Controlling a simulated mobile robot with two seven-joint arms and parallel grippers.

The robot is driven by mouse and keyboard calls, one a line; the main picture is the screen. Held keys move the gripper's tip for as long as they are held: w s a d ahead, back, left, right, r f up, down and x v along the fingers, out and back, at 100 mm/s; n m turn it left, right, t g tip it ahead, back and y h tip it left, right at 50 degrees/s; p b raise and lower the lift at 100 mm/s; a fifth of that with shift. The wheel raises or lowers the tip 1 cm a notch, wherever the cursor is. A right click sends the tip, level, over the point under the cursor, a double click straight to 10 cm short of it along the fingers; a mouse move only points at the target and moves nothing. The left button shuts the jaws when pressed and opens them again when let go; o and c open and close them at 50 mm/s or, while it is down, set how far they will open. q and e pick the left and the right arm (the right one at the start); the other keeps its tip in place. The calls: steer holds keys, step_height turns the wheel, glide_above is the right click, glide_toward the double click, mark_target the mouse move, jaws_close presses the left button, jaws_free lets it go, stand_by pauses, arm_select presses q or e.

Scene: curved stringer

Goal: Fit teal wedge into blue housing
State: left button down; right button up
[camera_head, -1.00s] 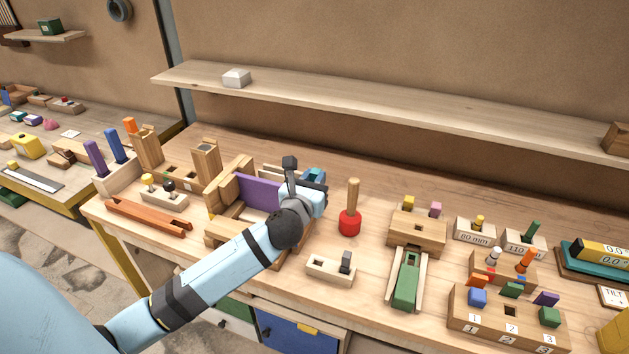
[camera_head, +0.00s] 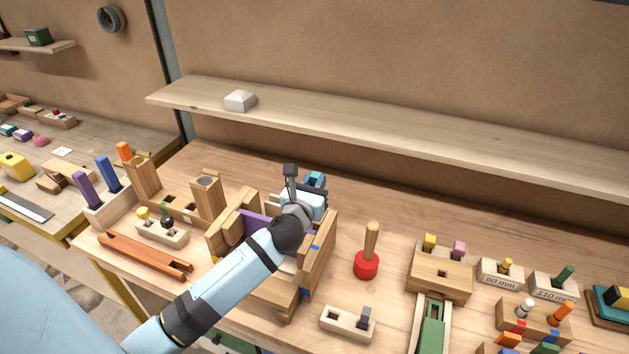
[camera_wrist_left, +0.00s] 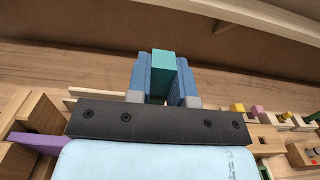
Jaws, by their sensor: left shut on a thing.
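My left gripper (camera_head: 315,181) is above the far part of the wooden stringer assembly. Its two blue fingers are shut on the teal wedge, a small block seen clearly in the left wrist view (camera_wrist_left: 164,66) standing between them. In the head view my gripper largely hides the wedge. The assembly's right wooden board (camera_head: 325,238) carries small blue patches; the upper one (camera_head: 316,247), apparently the blue housing, is below the gripper. The wedge looks held clear of the board. A purple panel (camera_head: 252,222) stands inside the assembly, partly behind my arm. My right gripper is not in view.
A red mallet (camera_head: 366,265) stands right of the assembly. A small slotted block (camera_head: 347,323) lies in front. Wooden posts (camera_head: 207,198) and an orange-brown channel (camera_head: 143,256) are to the left. A long shelf (camera_head: 400,132) runs behind. The bench behind the gripper is clear.

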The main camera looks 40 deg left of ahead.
arm_select(q)
steer(key=shift+s+d, duration=0.1)
stand_by(0.3)
steer(key=shift+r+p, duration=0.1)
steer(key=shift+p, duration=0.25)
steer(key=shift+f+b, duration=2.15)
steer(key=shift+f, duration=0.85)
steer(key=shift+p, duration=0.75)
steer(key=shift+f, duration=0.1)
steer(key=shift+f+b, duration=1.6)
steer(key=shift+f, duration=0.4)
steer(key=c, duration=0.9)
jaws_free()
steer(key=shift+c, duration=0.2)
